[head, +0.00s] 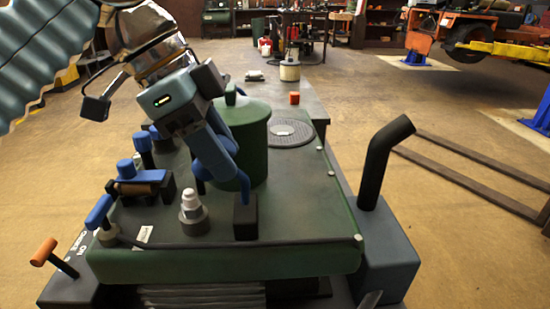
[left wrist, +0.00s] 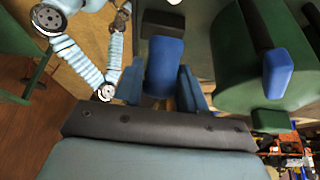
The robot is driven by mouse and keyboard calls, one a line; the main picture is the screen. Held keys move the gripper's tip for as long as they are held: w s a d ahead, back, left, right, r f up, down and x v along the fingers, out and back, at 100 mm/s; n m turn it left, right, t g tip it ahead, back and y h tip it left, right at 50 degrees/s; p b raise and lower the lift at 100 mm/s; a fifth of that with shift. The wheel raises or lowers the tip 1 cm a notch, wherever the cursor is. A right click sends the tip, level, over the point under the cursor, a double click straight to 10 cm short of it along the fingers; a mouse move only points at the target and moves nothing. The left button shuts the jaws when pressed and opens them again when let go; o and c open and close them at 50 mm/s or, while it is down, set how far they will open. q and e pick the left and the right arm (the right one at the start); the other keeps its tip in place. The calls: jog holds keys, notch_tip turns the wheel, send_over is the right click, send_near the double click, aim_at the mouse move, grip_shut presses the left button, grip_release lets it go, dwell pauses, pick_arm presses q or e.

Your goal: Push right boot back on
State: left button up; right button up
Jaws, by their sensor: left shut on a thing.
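My left gripper (head: 222,165) reaches down over the green engine cover and is shut on a blue grip. The blue grip (left wrist: 165,66) shows between its two fingers in the left wrist view. A black block (head: 245,218), which looks like the right boot, is at the lower end of the blue grip. A spark plug with a bare white top (head: 190,203) stands upright just left of the black block, apart from it. A dark lead runs along the cover's front; where it ends is hard to see. My right gripper is not in view.
A green canister (head: 247,130) stands close behind the left gripper. Blue-handled parts (head: 140,170) and a blue T-handle (head: 99,210) are at left. An orange-handled lever (head: 44,251) is at front left. A black exhaust pipe (head: 380,160) rises at right. The cover's right side is clear.

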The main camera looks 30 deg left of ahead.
aim_at(188, 191)
pick_arm(q)
jog(key=shift+s+a+f, duration=0.2)
jog(key=shift+s+a, duration=0.05)
jog(key=shift+a, duration=0.15)
jog(key=shift+s+a+f, duration=0.2)
jog(key=shift+a, duration=0.2)
jog(key=shift+s+a+f+b, duration=0.6)
jog(key=shift+a+f+b, duration=0.2)
jog(key=shift+a+b, duration=0.15)
jog(key=shift+s+a+f+b, duration=0.25)
jog(key=shift+a+f+b, duration=0.1)
jog(key=shift+f+b, duration=0.15)
jog(key=shift+s+a+f+b, duration=0.2)
jog(key=shift+a+f+b, duration=0.15)
jog(key=shift+f, duration=0.2)
jog(key=o, duration=0.6)
jog(key=shift+o, duration=0.2)
jog(key=shift+r, duration=0.1)
